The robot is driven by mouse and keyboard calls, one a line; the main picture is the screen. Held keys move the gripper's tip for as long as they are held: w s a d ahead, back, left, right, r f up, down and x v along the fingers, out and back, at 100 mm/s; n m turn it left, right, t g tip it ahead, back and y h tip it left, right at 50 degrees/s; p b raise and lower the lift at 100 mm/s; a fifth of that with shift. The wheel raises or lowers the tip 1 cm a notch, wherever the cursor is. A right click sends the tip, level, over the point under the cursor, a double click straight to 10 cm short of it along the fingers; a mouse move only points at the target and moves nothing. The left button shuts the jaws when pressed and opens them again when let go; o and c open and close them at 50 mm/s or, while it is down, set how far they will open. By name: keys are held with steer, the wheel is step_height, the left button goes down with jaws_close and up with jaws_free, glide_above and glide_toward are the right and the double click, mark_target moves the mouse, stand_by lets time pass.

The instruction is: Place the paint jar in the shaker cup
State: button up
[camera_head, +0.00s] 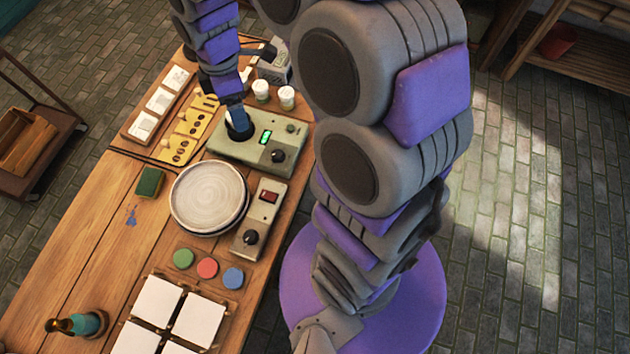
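A grey-green shaker machine (222,149) with a lit green display and a black knob stands on the table. Its black round cup (240,132) is at its left end. My gripper (238,118) points down right over this cup, with its dark tip at or in the cup's mouth. The fingers are small and dark, so I cannot tell whether they are open or shut. Two small white jars (261,90) (287,97) stand behind the machine. I cannot tell whether a jar is in the gripper or cup.
A stack of round plates (208,195) sits beside a grey control box (261,220). Green, red and blue paint discs (207,267), white tiles (158,299), a sponge (150,182) and a teal bottle (88,323) lie nearer. The table (85,240) is clear at left.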

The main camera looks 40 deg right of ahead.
steer(key=s+d+r+m, duration=0.1)
steer(key=s+m, duration=0.6)
steer(key=s, duration=0.6)
steer(key=s+d+r+m+g, duration=0.1)
steer(key=s+r+m, duration=0.1)
steer(key=s+m, duration=0.6)
steer(key=s, duration=0.4)
steer(key=shift+s+d, duration=0.2)
steer(key=shift+s, duration=0.2)
steer(key=shift+w, duration=0.1)
stand_by(0.3)
